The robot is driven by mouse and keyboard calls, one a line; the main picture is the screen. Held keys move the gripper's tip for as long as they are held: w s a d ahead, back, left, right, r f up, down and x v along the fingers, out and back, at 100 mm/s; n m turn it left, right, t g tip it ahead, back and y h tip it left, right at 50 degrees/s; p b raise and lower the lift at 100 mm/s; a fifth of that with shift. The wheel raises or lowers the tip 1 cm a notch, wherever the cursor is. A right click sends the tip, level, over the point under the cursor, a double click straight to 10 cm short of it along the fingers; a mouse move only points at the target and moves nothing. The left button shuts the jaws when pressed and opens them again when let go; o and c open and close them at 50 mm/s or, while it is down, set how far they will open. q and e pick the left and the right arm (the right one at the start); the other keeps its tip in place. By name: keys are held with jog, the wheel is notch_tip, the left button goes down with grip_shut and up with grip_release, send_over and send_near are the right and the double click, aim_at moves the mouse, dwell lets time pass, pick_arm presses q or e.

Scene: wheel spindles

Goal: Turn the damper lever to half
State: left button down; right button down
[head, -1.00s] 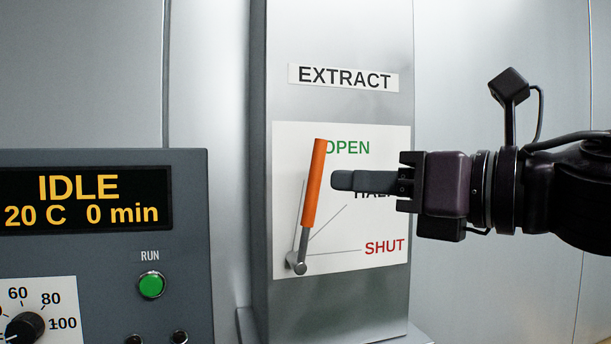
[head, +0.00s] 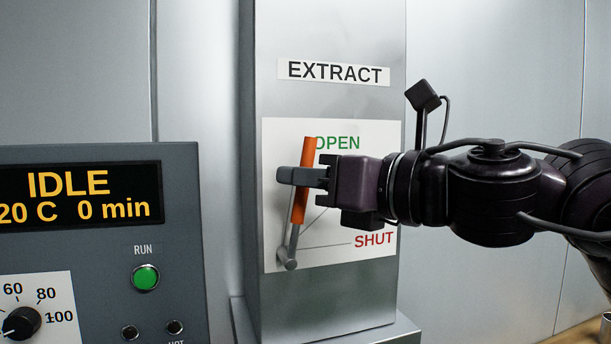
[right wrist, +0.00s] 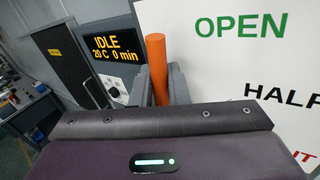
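The damper lever (head: 303,180) has an orange handle on a grey rod, pivoting at the lower left of the white label plate (head: 372,195). It stands nearly upright, tilted slightly right, its top beside the green word OPEN. SHUT is at lower right; HALF is hidden in the head view but shows in the right wrist view. My right gripper (head: 301,177) reaches in from the right, one finger crossing in front of the handle. In the right wrist view, the orange handle (right wrist: 157,70) stands between both fingers with no clear gap, so the gripper looks shut on it. My left gripper is out of view.
The grey control panel (head: 100,240) with the IDLE display (head: 80,195), a green RUN button (head: 145,278) and a dial (head: 22,323) stands left of the duct. The EXTRACT sign (head: 333,72) is above the plate. Free space lies between panel and lever.

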jog(key=shift+w+d+f+b, duration=0.1)
jog(key=shift+d+f+b, duration=0.1)
jog(key=shift+b, duration=0.35)
jog(key=w+d+f+m+t+y+b, duration=0.1)
jog(key=d+f+m+t+b, duration=0.2)
jog(key=m+b, duration=0.5)
jog(key=shift+w+d+t+y+b, duration=0.4)
jog(key=shift+d+t+b, duration=0.3)
jog(key=shift+d+b, duration=0.75)
jog(key=shift+a+f, duration=0.1)
jog(key=shift+a, duration=0.1)
jog(key=c, duration=1.7)
grip_release()
jog(key=shift+c, duration=0.2)
jog(key=shift+b, duration=0.3)
